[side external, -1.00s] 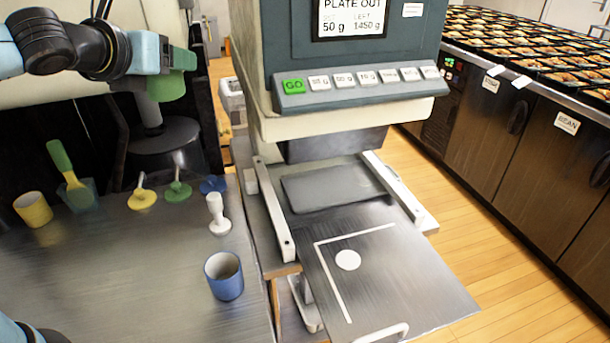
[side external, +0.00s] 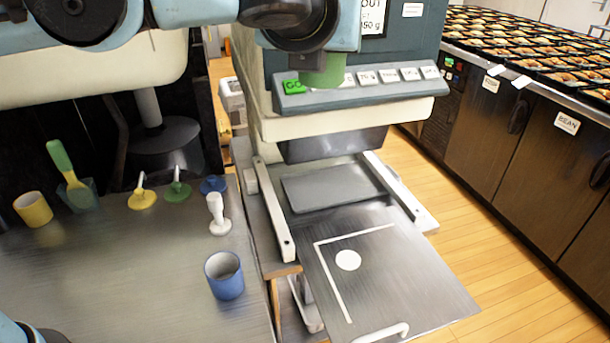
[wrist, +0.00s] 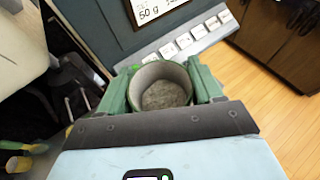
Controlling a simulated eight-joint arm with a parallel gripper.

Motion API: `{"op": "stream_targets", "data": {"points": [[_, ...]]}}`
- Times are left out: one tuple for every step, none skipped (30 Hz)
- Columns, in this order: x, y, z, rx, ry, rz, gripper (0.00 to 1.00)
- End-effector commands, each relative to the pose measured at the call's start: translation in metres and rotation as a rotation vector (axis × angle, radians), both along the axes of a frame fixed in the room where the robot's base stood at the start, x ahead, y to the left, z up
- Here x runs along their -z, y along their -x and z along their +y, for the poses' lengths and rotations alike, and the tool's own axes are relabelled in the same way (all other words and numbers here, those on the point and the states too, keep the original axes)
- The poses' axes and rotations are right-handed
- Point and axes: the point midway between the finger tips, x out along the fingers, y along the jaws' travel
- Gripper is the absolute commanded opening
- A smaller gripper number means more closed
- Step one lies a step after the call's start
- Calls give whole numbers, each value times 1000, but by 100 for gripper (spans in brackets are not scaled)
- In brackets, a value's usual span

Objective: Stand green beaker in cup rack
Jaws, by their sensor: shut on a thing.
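My gripper (wrist: 163,88) is shut on the green beaker (wrist: 161,85), which sits mouth up between the two green fingers in the wrist view. In the side external view the green beaker (side external: 325,70) hangs high in front of the machine's button panel, and the arm hides its upper part. On the metal counter at the left stand a yellow round base (side external: 142,199) and a green round base (side external: 177,192) with pale upright posts, and a blue disc (side external: 213,185) beside them. I cannot tell for certain whether these are the cup rack.
A blue cup (side external: 224,276) stands near the counter's right edge, with a white tamper-like piece (side external: 217,215) behind it. The machine (side external: 350,105) is close behind the beaker. The counter's middle is clear.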

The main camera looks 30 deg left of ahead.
Motion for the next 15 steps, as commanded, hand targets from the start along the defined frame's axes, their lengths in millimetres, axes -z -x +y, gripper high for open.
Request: {"op": "stream_targets", "data": {"points": [[2,3,-21,9,-2,0,28],[3,5,-30,10,-1,0,28],[4,8,-42,12,-1,-1,28],[5,10,-49,11,-1,-1,28],[6,12,-58,13,-1,-1,28],[8,15,-67,13,-1,-1,28],[9,17,-73,14,-1,0,28],[10,19,-80,14,-1,0,28],[12,23,-88,16,-1,0,28],[13,25,-94,17,-1,0,28],[14,28,-100,18,-1,0,28],[16,31,-108,17,0,0,28],[20,31,-107,15,0,0,28],[25,30,-106,13,0,0,28],[32,30,-105,13,0,0,28]]}}
